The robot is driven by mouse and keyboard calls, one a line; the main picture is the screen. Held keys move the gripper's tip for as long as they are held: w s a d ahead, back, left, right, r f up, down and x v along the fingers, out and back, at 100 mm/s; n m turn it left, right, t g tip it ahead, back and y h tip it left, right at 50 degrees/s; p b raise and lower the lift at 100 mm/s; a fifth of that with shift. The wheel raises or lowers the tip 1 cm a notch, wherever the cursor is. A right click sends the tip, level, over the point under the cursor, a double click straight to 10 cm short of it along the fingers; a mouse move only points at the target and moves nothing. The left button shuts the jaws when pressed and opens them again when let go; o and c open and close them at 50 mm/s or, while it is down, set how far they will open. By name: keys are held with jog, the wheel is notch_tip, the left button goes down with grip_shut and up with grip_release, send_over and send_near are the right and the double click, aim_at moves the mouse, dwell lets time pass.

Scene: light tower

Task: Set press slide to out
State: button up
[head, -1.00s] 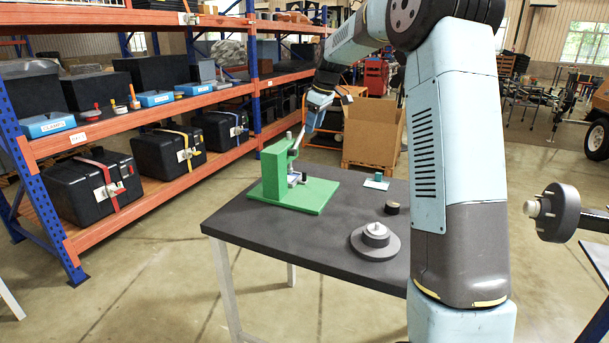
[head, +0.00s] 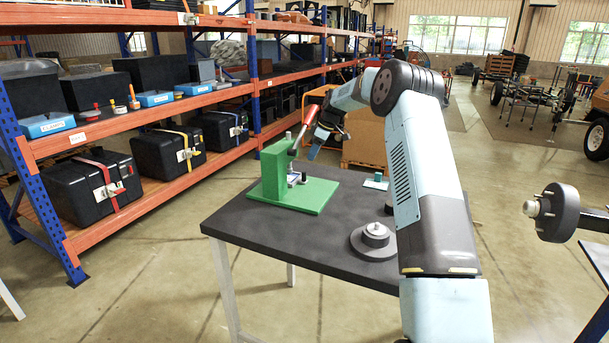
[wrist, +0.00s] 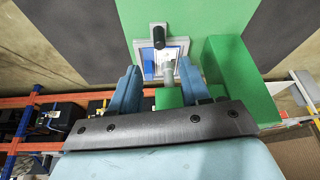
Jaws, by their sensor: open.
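The green press (head: 290,186) stands on the dark table, with an upright block at its left and a flat base. The press slide (head: 293,179) is a small light plate low on the base, partly hidden in the head view. In the wrist view the slide (wrist: 150,55) is a pale-framed blue plate on the green base with a black knob (wrist: 158,38). My gripper (wrist: 159,68) is open, its blue fingers either side of a grey cylindrical end. I cannot tell whether they touch it. It also shows beside the lever (head: 315,150).
On the table (head: 250,223) are a round stepped grey disc (head: 375,242) and a small teal-topped card (head: 376,183). An orange shelf rack (head: 150,120) with black cases stands at the left. A cardboard box (head: 365,140) stands behind the table.

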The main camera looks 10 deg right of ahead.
aim_at(304, 172)
jog(key=x, duration=1.1)
grip_shut()
dwell(0.5)
